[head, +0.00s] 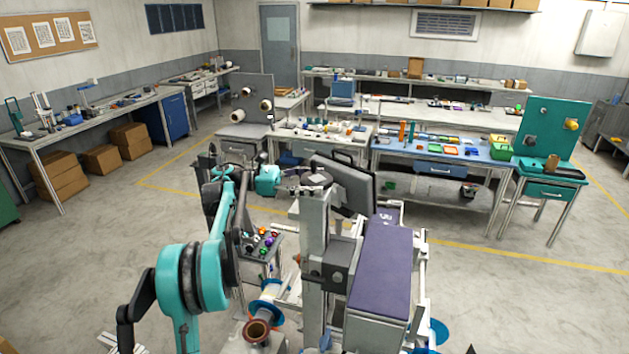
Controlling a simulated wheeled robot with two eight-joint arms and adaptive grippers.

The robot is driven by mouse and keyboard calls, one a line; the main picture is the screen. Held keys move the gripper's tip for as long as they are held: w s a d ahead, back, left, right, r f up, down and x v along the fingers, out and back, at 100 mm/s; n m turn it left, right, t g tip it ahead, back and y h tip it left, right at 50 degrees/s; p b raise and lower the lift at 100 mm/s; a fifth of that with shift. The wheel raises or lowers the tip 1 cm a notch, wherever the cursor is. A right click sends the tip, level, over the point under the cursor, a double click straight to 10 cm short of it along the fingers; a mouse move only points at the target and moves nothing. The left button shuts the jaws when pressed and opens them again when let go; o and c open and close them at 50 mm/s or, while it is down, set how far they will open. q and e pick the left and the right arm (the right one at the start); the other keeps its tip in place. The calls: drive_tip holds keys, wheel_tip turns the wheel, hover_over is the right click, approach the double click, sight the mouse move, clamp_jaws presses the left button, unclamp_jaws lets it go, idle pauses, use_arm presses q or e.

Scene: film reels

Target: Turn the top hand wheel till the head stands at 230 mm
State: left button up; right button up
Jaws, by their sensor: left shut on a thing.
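A machine with an upright grey column (314,225) stands right in front of me. A dark grey block (328,272) sits on the column and may be the head; no scale or millimetre figure is readable. At the column's top is a small pale part (317,179), which seems to be the top hand wheel. My left arm reaches up and right to it, and my left gripper (298,184) is at that part, shut on it as far as I can see. The fingers are small and partly merge with the machine. My right gripper is not in view.
A dark monitor-like panel (345,183) stands just behind the column. A purple-topped block (383,265) is to its right. A control box with coloured knobs (262,241) and an orange-brown reel core (257,331) are to the left. Benches (440,150) line the back; the floor between is open.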

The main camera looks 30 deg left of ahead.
sight(315, 177)
use_arm(q)
drive_tip(key=shift+r+m+g+h+p, duration=0.1)
drive_tip(key=shift+m+g+h+p, duration=0.2)
drive_tip(key=shift+m+g+h, duration=0.6)
drive_tip(key=shift+g, duration=0.5)
drive_tip(key=o, duration=1.2)
drive_tip(key=shift+c, duration=0.2)
wheel_tip(315, 177, up, 10)
drive_tip(key=shift+w+f, duration=0.1)
